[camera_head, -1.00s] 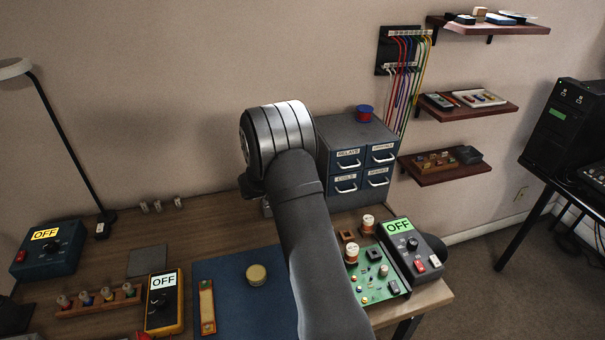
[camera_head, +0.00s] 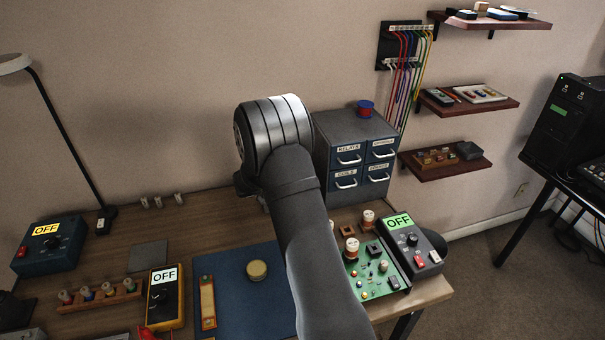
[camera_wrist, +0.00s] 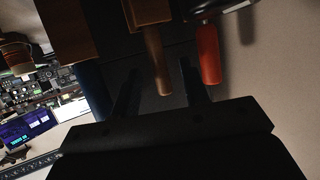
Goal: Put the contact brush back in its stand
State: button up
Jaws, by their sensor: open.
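In the wrist view, my gripper (camera_wrist: 160,72) is open. Its two dark fingers stand on either side of a tan wooden handle (camera_wrist: 157,62), which points down between them with a gap on each side. It may be the contact brush's handle; its bristles do not show. A brown wooden block (camera_wrist: 148,12) is at its upper end, and I cannot tell whether this is the stand. An orange handle (camera_wrist: 208,55) hangs just right of the right finger. In the head view my arm hides my gripper, and I cannot make out the brush or its stand.
In the head view, a blue drawer cabinet (camera_head: 347,148) stands behind my arm. A green circuit board (camera_head: 375,283) and a grey tuner box (camera_head: 413,240) are at the right. A blue mat (camera_head: 236,300) with a round tin (camera_head: 257,270) lies left of my arm.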

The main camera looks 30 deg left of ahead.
jog(key=v, duration=1.5)
jog(key=shift+s+r, duration=0.15)
jog(key=shift+s, duration=0.1)
jog(key=x, duration=1.7)
jog(key=shift+w, duration=0.2)
jog(key=shift+r, duration=0.1)
